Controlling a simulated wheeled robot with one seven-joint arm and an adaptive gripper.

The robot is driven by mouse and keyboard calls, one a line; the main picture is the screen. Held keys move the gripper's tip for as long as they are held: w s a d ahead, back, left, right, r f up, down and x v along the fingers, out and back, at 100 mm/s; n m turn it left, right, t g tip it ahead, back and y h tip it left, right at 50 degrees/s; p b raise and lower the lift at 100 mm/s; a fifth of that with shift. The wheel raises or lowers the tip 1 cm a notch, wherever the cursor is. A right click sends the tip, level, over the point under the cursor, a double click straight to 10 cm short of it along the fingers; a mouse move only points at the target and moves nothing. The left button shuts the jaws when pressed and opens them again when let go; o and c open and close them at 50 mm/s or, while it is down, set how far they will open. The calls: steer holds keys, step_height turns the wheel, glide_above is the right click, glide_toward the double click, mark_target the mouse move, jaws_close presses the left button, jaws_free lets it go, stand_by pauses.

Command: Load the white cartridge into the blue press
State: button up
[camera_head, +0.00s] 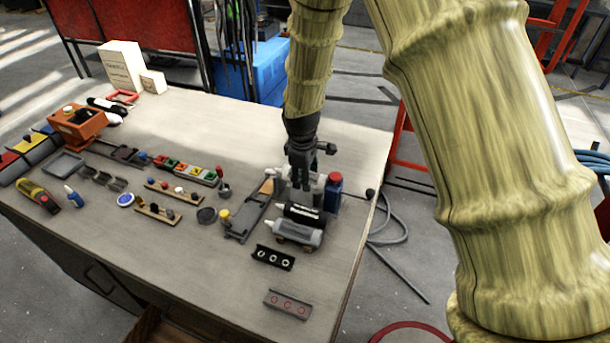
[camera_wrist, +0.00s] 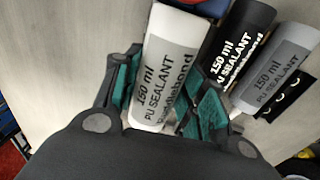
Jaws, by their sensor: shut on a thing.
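My gripper (camera_head: 302,174) is at the right part of the bench, pointing down. In the wrist view its green-padded fingers (camera_wrist: 160,88) are shut on the white cartridge (camera_wrist: 167,62), one on each side. The cartridge is white with a grey label reading "150 ml PU SEALANT". In the head view the gripper partly hides it, and I cannot tell whether it touches the bench. A blue block with a red part (camera_head: 333,192) stands just right of the gripper; I cannot tell for sure whether this is the blue press.
A black cartridge (camera_head: 303,214) and a grey cartridge (camera_head: 298,234) lie just in front of the gripper. A grey long tool (camera_head: 243,222) lies to their left. Small holders and parts fill the bench's left. The front right of the bench is mostly clear around a grey plate (camera_head: 287,304).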

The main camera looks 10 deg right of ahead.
steer(key=shift+f, duration=0.8)
stand_by(2.0)
steer(key=o, duration=1.2)
steer(key=shift+o, duration=0.4)
steer(key=o, duration=0.4)
steer(key=shift+c, duration=0.2)
steer(key=shift+r+p, duration=2.2)
steer(key=shift+r, duration=0.85)
steer(key=shift+f, duration=0.1)
